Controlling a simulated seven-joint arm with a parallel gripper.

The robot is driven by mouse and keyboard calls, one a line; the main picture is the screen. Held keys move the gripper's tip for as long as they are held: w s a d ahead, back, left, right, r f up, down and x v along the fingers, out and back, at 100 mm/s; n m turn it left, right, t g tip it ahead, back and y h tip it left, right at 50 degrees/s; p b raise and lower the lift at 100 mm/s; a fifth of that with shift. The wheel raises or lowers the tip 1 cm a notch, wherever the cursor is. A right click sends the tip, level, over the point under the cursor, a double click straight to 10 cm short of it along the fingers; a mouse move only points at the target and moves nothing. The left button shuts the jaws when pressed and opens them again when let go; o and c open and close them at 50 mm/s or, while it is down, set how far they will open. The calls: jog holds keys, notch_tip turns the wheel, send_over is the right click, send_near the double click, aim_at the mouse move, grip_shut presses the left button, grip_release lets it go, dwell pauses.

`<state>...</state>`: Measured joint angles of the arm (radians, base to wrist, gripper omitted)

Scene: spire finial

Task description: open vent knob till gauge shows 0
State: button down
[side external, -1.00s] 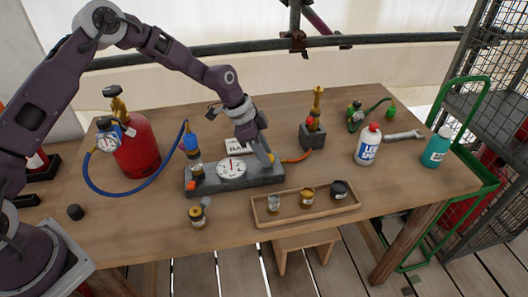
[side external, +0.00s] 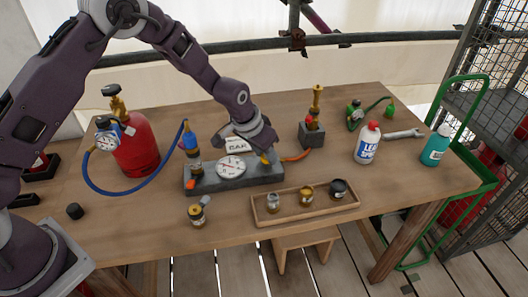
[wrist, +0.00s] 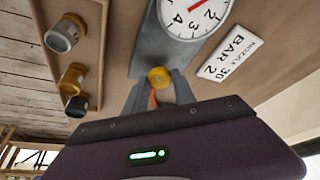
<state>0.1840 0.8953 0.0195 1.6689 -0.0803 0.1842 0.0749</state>
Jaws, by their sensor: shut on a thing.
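The vent knob is a yellow round knob (wrist: 159,77) on the end of the grey block (side external: 240,180). My gripper (wrist: 159,92) has one finger on each side of it and is shut on it. In the side external view my gripper (side external: 267,155) comes down on the block's right end and mostly hides the knob. The round white gauge (side external: 231,167) with a red needle sits in the middle of the block. Its dial (wrist: 194,12) is cut off in the wrist view, where 2, 3 and 4 show. I cannot read the needle's exact value.
A wooden tray (side external: 258,214) with several small fittings lies in front of the block. A blue hose (side external: 120,193) runs left to a red cylinder (side external: 137,152). A white sign (wrist: 230,61) lies behind the block.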

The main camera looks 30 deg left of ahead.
jog(key=shift+d+n+y, duration=0.1)
jog(key=shift+n+y, duration=0.3)
jog(key=shift+n, duration=0.7)
jog(key=c, duration=1)
grip_release()
jog(key=shift+c, duration=0.2)
jog(key=shift+r, duration=0.1)
jog(key=v, duration=0.7)
